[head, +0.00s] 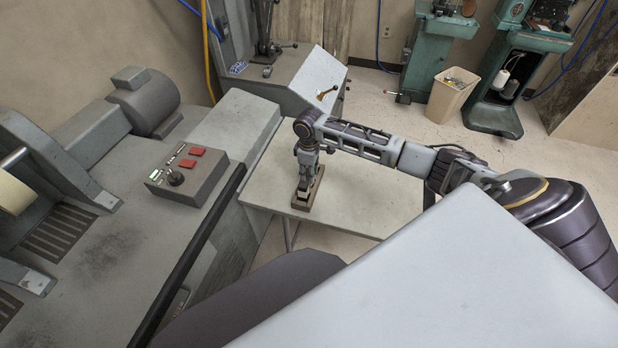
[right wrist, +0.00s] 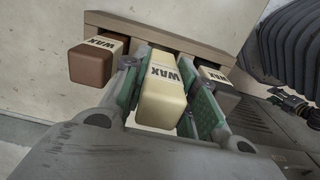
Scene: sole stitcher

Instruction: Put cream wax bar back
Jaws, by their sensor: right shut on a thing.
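The cream wax bar (right wrist: 163,96), marked WAX, is between the green-padded fingers of my right gripper (right wrist: 166,88) in the right wrist view. The gripper is shut on it. The far end of the bar is at the middle of a tan wooden holder (right wrist: 165,29), between two other bars; I cannot tell whether it rests in its slot. In the head view my right gripper (head: 306,187) points down at the holder (head: 300,207) on the table, and hides most of the bar. My left gripper is not in view.
A brown wax bar (right wrist: 91,65) and a dark grey wax bar (right wrist: 217,88) sit in the holder on either side. The pale table (head: 365,190) is clear around it. A large grey machine with a control box (head: 187,172) stands at left.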

